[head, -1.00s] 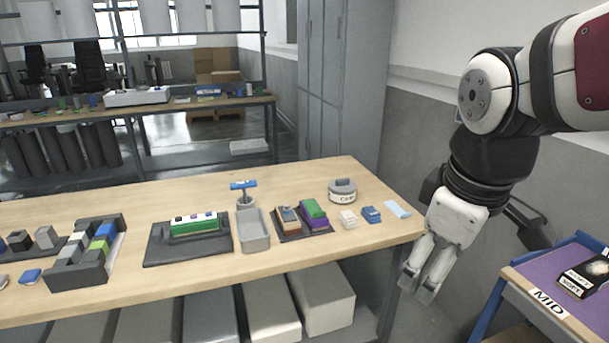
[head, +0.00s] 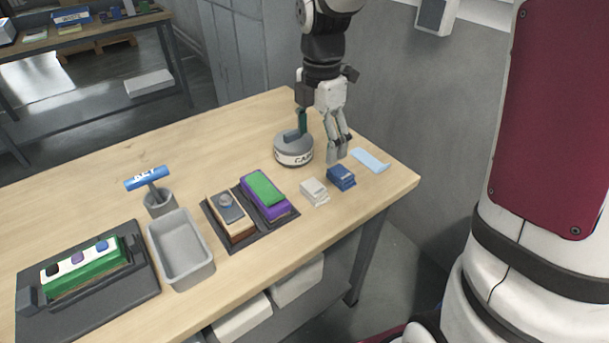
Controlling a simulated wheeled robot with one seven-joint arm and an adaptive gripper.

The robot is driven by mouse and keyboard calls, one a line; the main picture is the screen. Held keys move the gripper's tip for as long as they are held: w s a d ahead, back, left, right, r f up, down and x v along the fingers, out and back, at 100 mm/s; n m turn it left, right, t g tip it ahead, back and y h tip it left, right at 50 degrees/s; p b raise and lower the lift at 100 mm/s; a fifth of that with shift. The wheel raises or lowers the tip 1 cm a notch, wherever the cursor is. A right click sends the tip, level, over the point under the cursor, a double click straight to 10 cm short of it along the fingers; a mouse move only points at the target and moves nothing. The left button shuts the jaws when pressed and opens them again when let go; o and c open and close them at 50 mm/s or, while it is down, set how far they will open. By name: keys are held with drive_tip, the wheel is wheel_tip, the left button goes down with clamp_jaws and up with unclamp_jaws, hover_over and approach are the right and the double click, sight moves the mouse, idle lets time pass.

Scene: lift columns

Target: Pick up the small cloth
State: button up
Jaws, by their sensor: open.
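The small cloth (head: 371,161) is a light blue, flat rectangle. It lies on the wooden table (head: 400,181) near its right corner in the head view. My gripper (head: 337,157) points down just left of the cloth, behind the blue packet stack. Its fingers look apart, with nothing seen between them. I cannot tell how high the fingertips are above the table.
A blue stack (head: 341,177) and a white stack (head: 314,191) stand left of the cloth. A round grey labelled container (head: 293,148) stands close left of my gripper. A dark tray (head: 272,221) holds boxes, beside a grey bin (head: 181,250). The table's right edge is near the cloth.

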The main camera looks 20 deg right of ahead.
hover_over(315, 187)
drive_tip(key=f, duration=0.8)
drive_tip(key=shift+s+d+f+b, duration=0.1)
drive_tip(key=shift+s+b, duration=0.1)
drive_tip(key=shift+b, duration=0.2)
drive_tip(key=shift+w+f, duration=0.15)
drive_tip(key=shift+f, duration=2.45)
drive_tip(key=c, duration=1.2)
